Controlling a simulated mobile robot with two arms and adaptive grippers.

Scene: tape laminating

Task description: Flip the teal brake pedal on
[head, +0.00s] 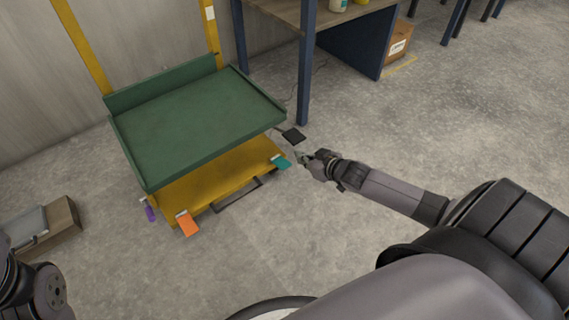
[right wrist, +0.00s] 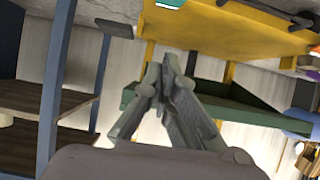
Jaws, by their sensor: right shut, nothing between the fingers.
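The teal brake pedal (head: 281,162) sticks out from the right front corner of the cart's yellow base (head: 240,163). A small teal and white edge of it shows at the top of the right wrist view (right wrist: 170,3). My right gripper (head: 299,156) is shut and empty, just right of the teal pedal, with a small gap seeming to lie between them. Its closed fingers also show in the right wrist view (right wrist: 166,72). The pedal's exact tilt is hard to tell. Part of my left arm shows at the lower left, but its gripper is out of view.
The cart's green tray (head: 200,115) overhangs the base. An orange pedal (head: 187,223), a purple pedal (head: 150,210) and a black pedal (head: 293,135) stick out around it. A dark handle bar (head: 238,195) lies at the front. A workbench (head: 304,70) stands behind right.

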